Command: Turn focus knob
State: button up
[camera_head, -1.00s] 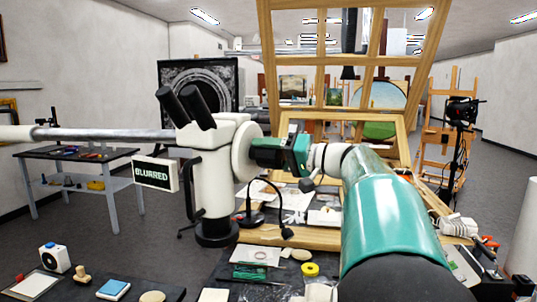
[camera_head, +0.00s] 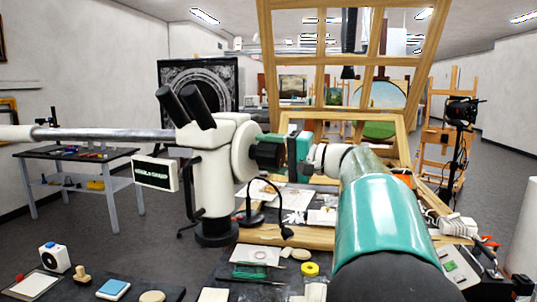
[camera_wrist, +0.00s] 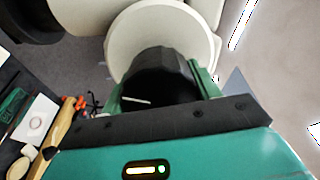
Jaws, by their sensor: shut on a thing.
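My gripper (camera_head: 280,153) is shut on this knob from the right. In the wrist view, the black ribbed knob (camera_wrist: 160,78) sits between my green fingers, in front of the white housing (camera_wrist: 165,28). A small sign (camera_head: 155,174) left of the microscope column carries small lettering that I cannot read surely.
A wooden easel frame (camera_head: 340,60) rises behind the microscope. A black gooseneck lamp (camera_head: 257,215), a yellow tape roll (camera_head: 310,269) and a blue-topped block (camera_head: 113,289) lie on the bench around its base. A grey side table (camera_head: 75,153) stands at left.

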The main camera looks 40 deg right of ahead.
jog(key=o, duration=1)
jog(key=shift+s+d, duration=0.1)
jog(key=v, duration=1.3)
jog(key=shift+s+d, duration=0.15)
jog(key=shift+s, duration=0.15)
dwell(0.7)
